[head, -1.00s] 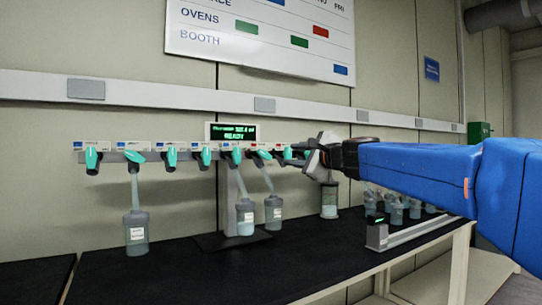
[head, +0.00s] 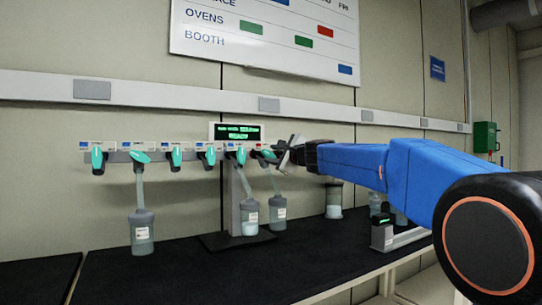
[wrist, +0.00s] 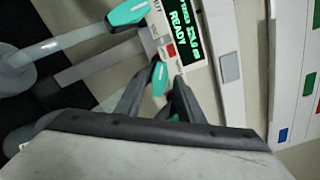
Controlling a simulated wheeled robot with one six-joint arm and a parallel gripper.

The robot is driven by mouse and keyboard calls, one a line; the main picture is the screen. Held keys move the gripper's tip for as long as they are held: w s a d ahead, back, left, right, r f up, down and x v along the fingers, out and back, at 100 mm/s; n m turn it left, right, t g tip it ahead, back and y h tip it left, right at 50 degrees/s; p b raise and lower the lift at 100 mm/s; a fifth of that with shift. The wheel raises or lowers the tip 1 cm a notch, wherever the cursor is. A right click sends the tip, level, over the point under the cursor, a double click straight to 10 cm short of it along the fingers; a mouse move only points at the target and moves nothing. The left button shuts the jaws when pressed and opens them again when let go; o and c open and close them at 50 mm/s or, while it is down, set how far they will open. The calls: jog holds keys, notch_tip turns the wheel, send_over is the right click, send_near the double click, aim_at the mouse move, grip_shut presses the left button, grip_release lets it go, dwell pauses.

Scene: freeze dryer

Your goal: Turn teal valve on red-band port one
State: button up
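A row of teal valves hangs on a manifold bar, each under a small label; the leftmost teal valve (head: 98,160) is clear in the head view. My gripper (head: 285,152) is at the right end of the visible row and hides the ports behind it. In the wrist view my gripper (wrist: 164,76) has its two fingers apart, with a teal valve (wrist: 160,78) between the tips. A red band (wrist: 171,51) shows on the label by this valve. Contact cannot be told. Another teal piece (wrist: 175,117) is partly hidden by the right finger.
A green-lit display (head: 238,131) stands above the bar. Flasks hang below some valves, including a left flask (head: 142,232) and a middle flask (head: 249,216). A clear canister (head: 333,200) stands on the black bench (head: 190,275). The bench front is clear.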

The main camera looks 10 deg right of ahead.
jog(key=shift+x, duration=0.9)
grip_shut()
jog(key=shift+m, duration=0.3)
jog(key=m, duration=0.5)
jog(key=shift+d, duration=0.1)
jog(key=m, duration=0.6)
jog(key=shift+d, duration=0.1)
